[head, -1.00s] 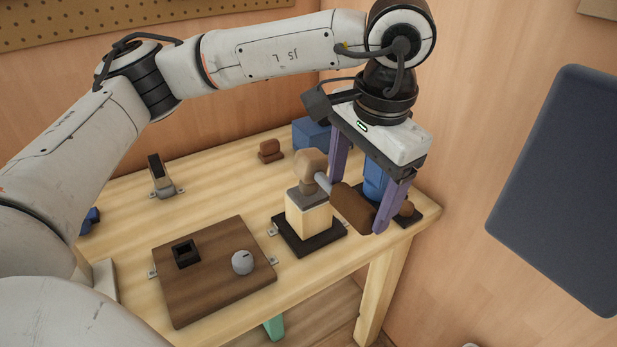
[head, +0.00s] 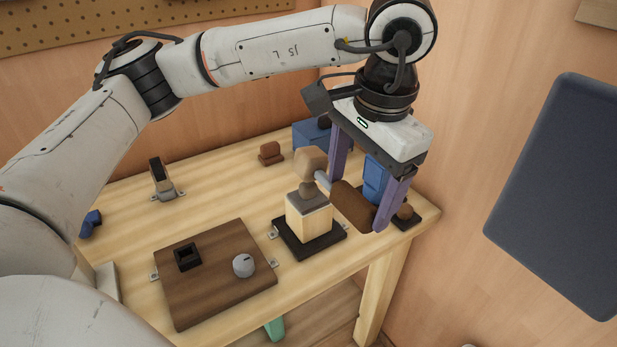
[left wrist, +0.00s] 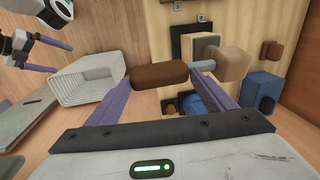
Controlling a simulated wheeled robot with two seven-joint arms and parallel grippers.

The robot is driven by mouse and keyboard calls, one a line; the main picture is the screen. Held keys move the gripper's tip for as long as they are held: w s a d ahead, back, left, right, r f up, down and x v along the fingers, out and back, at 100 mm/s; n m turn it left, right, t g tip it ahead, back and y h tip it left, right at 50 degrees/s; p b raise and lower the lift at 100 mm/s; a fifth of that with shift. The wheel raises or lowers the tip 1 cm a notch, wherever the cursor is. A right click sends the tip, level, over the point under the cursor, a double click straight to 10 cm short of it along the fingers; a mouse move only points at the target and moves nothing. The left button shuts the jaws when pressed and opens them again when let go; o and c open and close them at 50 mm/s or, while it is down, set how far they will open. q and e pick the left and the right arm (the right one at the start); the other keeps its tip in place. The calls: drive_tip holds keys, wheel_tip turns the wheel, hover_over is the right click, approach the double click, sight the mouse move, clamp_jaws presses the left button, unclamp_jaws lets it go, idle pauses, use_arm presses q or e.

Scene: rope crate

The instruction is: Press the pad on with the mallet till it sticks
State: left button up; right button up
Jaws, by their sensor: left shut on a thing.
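My left gripper (head: 357,182) is shut on the brown handle (head: 352,206) of a mallet. In the left wrist view the handle (left wrist: 160,75) lies across between my purple fingers, and the head (left wrist: 236,60) is right of the block. My right gripper (left wrist: 50,55) shows at the upper left of that view, its fingers apart and empty.
The block stands on a black base (head: 290,246) at the table's front. A brown board (head: 212,290) with a dark socket and grey knob lies left of it. Blue objects (head: 374,178) stand behind my gripper. A grey clamp-like fixture (head: 162,180) is farther left.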

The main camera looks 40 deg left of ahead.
use_arm(q)
drive_tip(key=shift+r+p, duration=1.65)
drive_tip(key=shift+r, duration=1.15)
drive_tip(key=shift+f, duration=0.15)
